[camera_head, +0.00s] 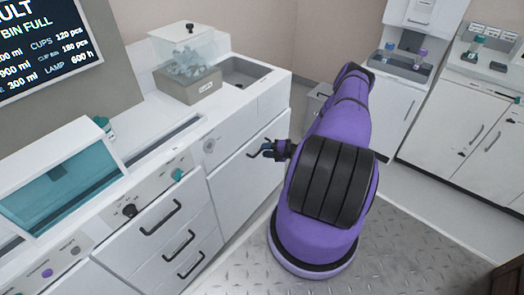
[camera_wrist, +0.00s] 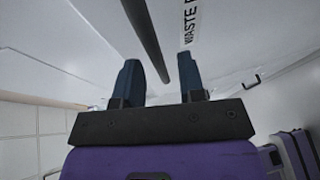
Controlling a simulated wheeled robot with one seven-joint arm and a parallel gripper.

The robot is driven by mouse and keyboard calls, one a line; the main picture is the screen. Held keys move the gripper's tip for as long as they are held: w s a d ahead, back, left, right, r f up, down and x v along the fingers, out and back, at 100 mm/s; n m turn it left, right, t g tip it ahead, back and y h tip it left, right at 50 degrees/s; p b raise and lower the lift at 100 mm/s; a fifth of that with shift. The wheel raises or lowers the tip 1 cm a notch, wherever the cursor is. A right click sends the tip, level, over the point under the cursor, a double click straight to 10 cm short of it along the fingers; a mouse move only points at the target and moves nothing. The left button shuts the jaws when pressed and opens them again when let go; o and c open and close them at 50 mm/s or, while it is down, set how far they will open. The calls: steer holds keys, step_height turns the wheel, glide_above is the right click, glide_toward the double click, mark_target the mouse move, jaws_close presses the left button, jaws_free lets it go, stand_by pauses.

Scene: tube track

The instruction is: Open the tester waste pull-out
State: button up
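The waste pull-out (camera_head: 236,192) is a white front panel in the counter, to the left of my arm in the head view, and it looks flush with the cabinet. In the wrist view its white face carries a label (camera_wrist: 192,22) that begins "WASTE P". A dark bar handle (camera_wrist: 147,40) stands out from this face. My gripper (camera_head: 265,150) is at the panel's upper part. In the wrist view my gripper (camera_wrist: 160,68) has its two blue-grey fingers apart, with the bar's end showing between them. I see a gap on both sides of the bar; contact is not visible.
Drawers with black handles (camera_head: 178,245) are to the left of the panel. A clear-lidded bin (camera_head: 190,85) and a sink (camera_head: 243,72) are on the counter above. White cabinets (camera_head: 470,135) stand across the aisle. The metal floor plate (camera_head: 400,260) is clear at right.

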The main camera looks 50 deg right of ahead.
steer(key=shift+x, duration=1.1)
